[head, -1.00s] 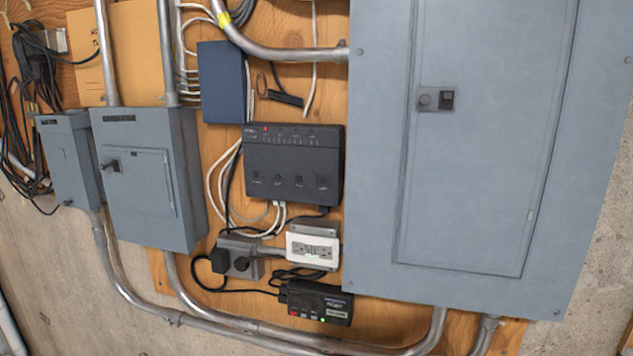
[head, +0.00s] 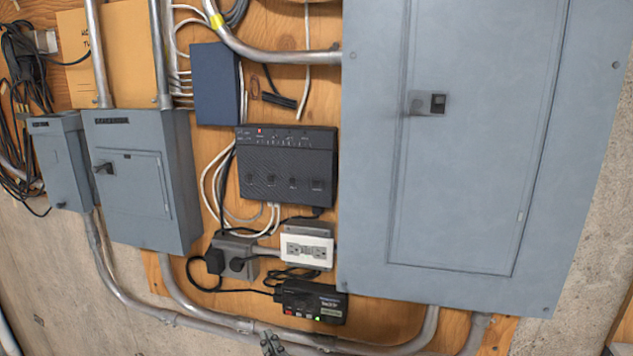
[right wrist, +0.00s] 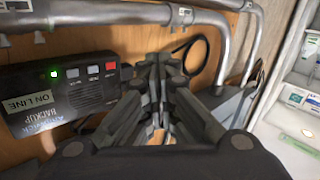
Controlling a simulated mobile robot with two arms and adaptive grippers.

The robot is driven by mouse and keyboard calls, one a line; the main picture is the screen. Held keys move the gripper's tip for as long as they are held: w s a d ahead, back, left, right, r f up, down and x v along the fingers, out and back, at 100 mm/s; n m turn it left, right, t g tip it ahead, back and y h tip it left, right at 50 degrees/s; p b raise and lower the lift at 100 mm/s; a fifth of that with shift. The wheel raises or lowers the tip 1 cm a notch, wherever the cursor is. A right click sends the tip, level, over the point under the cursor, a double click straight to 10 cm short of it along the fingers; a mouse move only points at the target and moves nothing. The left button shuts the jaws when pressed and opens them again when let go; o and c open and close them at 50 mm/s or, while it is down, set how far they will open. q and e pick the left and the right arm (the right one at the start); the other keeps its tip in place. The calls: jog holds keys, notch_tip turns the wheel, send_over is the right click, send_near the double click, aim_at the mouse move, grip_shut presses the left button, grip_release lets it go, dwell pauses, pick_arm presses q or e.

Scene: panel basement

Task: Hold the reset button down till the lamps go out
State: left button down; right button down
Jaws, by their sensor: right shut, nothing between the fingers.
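A black backup unit (head: 312,301) with "ON LINE" lettering sits low on the plywood. It shows a lit green lamp (right wrist: 54,73) and a row of small buttons, one of them red (right wrist: 110,66); the button lettering is too small to read surely. Above it, a larger black box (head: 287,165) has a lit red lamp (head: 260,131) and a row of round knobs or buttons. My right gripper (head: 271,341) is at the bottom edge of the head view, below the backup unit. In the right wrist view the gripper (right wrist: 158,62) is shut and empty, beside the unit's button end, apparently apart from it. My left gripper is out of view.
A white outlet (head: 307,251) and a grey box with plugs (head: 231,260) sit between the two black boxes. Metal conduit (head: 245,326) runs below the unit. A large grey panel (head: 465,150) fills the right. Loose cables hang around the boxes.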

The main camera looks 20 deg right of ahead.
aim_at(317, 183)
jog(key=s+d+r+m+t+h, duration=0.1)
jog(key=s+r+t, duration=0.1)
jog(key=r, duration=0.9)
jog(key=s+d+r+m+t+h, duration=0.1)
jog(key=s+d+r+t, duration=0.1)
jog(key=r, duration=1)
jog(key=s+d+r+m+t+h, duration=0.1)
jog(key=s+r+t, duration=0.2)
jog(key=r, duration=0.8)
jog(key=shift+s+d+r+t+p, duration=0.3)
jog(key=shift+s+r+p, duration=0.15)
jog(key=shift+s, duration=0.45)
jog(key=shift+w+d, duration=0.8)
jog(key=shift+w, duration=0.45)
jog(key=shift+w+d, duration=0.85)
jog(key=shift+w, duration=0.35)
jog(key=shift+w+d, duration=0.8)
jog(key=shift+w, duration=0.45)
jog(key=shift+w+d+f, duration=0.1)
jog(key=shift+w+d, duration=0.15)
jog(key=shift+w, duration=0.1)
jog(key=shift+w+d, duration=0.25)
jog(key=shift+w, duration=0.1)
